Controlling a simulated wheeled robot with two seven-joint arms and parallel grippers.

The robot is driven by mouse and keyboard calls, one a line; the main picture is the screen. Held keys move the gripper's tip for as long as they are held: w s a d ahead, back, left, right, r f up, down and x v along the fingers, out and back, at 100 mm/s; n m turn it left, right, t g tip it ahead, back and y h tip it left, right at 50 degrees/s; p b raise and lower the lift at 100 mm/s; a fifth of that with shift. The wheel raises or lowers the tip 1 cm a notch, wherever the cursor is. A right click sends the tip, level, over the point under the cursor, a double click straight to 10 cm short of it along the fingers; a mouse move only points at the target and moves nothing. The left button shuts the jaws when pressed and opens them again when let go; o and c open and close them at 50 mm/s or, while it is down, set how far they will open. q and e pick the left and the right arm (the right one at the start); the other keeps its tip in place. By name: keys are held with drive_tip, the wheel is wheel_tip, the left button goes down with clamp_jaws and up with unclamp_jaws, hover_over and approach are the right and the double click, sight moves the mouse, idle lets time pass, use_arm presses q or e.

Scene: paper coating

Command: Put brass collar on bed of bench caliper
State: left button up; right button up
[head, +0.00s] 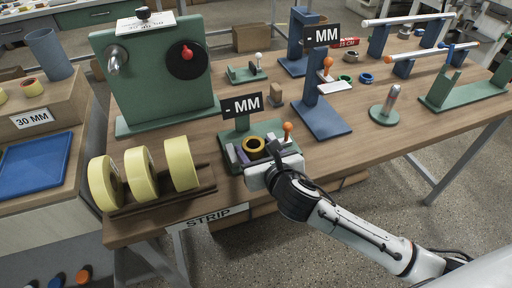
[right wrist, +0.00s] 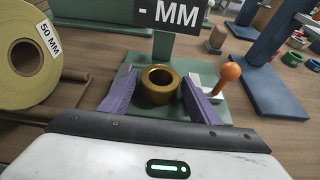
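The brass collar (head: 254,145) is a gold ring lying flat on the green bed of the bench caliper (head: 229,135). In the right wrist view the collar (right wrist: 160,85) lies in front of the post with the "- MM" display, its hole facing up. My right gripper (head: 254,149) reaches over the bed from the front. Its two purple fingers (right wrist: 158,95) stand either side of the collar, with small gaps, so it looks open around the collar. The orange-ball lever (right wrist: 229,72) is just right of the right finger. My left gripper is not in view.
Yellow tape rolls (head: 141,175) stand on a rack close to the left. A green panel with a crank (head: 155,70) is behind. A second, blue caliper (head: 322,110) stands to the right, with small rings (head: 366,78) and a green stand (head: 383,115) beyond.

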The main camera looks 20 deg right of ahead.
drive_tip(key=shift+r, duration=0.1)
drive_tip(key=shift+s+r, duration=0.1)
drive_tip(key=shift+r, duration=0.05)
drive_tip(key=v, duration=1.1)
drive_tip(key=shift+s+r, duration=0.2)
drive_tip(key=shift+s, duration=0.15)
